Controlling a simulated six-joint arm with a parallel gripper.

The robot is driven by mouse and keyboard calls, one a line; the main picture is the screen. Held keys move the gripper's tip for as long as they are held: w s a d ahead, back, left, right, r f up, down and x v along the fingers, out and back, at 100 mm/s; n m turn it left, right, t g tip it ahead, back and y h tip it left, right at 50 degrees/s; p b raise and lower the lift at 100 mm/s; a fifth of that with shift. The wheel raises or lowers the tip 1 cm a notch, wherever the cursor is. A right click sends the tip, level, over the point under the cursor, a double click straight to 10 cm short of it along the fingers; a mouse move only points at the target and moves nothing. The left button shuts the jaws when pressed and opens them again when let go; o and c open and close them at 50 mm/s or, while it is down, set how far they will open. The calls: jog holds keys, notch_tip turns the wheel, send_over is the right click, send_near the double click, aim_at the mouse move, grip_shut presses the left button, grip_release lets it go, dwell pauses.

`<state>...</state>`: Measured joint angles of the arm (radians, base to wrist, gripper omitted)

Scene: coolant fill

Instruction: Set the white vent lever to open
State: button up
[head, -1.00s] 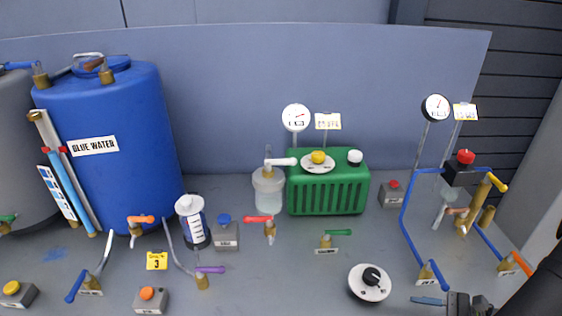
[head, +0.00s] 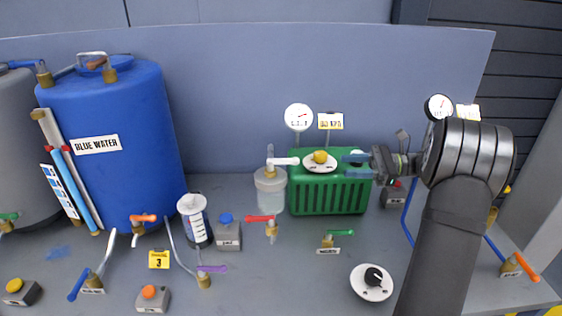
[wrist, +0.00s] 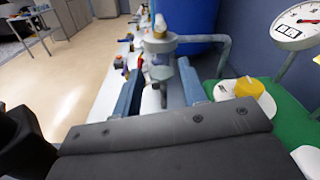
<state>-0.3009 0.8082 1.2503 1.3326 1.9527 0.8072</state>
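The white vent lever (head: 286,161) sits on top of a clear jar (head: 271,190), left of the green box (head: 328,192). It lies roughly level and points right, toward the box. My gripper (head: 352,165) is over the right end of the green box, to the right of the lever and apart from it, with its fingers pointing left. In the wrist view the two blue fingers (wrist: 160,90) stand apart with nothing held between them. Pale fittings show beyond the gap, but I cannot clearly make out the lever there.
A yellow knob (head: 320,157) on a white dial stands on the green box between my gripper and the lever; it also shows in the wrist view (wrist: 248,88). A red lever (head: 260,218) is below the jar.

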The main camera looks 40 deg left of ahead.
aim_at(274, 161)
jog(key=shift+g, duration=0.3)
jog(key=x, duration=1.3)
jog(key=r+x, duration=0.1)
jog(key=x, duration=0.5)
jog(key=shift+a, duration=0.4)
grip_shut()
